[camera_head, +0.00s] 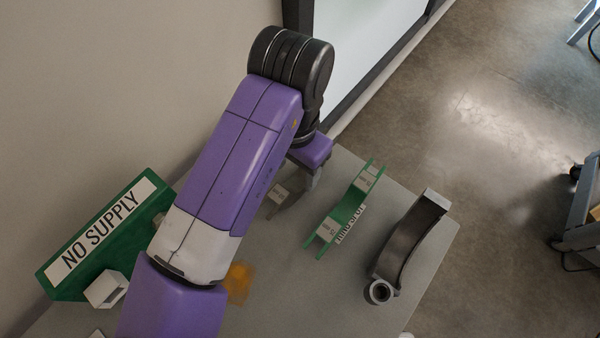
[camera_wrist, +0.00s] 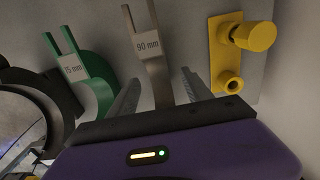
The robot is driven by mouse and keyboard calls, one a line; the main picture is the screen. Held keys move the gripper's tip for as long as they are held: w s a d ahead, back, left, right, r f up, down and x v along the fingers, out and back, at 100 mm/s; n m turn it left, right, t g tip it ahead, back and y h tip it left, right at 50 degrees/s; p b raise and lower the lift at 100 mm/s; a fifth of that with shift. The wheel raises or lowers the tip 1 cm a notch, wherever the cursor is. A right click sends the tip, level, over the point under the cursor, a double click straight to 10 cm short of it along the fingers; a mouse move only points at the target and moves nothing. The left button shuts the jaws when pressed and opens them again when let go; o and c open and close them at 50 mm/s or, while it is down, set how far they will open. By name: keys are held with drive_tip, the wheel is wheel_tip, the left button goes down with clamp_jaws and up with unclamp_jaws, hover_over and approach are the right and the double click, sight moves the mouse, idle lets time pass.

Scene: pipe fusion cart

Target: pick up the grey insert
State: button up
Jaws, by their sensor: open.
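The grey insert, labelled 90 mm, stands on the grey table (camera_head: 390,325). In the wrist view the grey insert (camera_wrist: 155,72) lies ahead of my gripper (camera_wrist: 160,82), its lower part between the two fingers. The fingers are apart, and I cannot tell whether either touches it.
A green insert (camera_head: 345,212), labelled 75 mm in the wrist view (camera_wrist: 75,68), stands close by. A dark curved clamp (camera_head: 408,245) lies farther right. A yellow bracket with a knob (camera_wrist: 228,58) is on the other side. A green NO SUPPLY sign (camera_head: 105,235) stands at left.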

sight(298, 180)
drive_tip(key=f, duration=0.5)
drive_tip(key=shift+w+d+f+p, duration=0.1)
drive_tip(key=shift+d+f+p, duration=0.2)
drive_tip(key=shift+p, duration=0.05)
clamp_jaws()
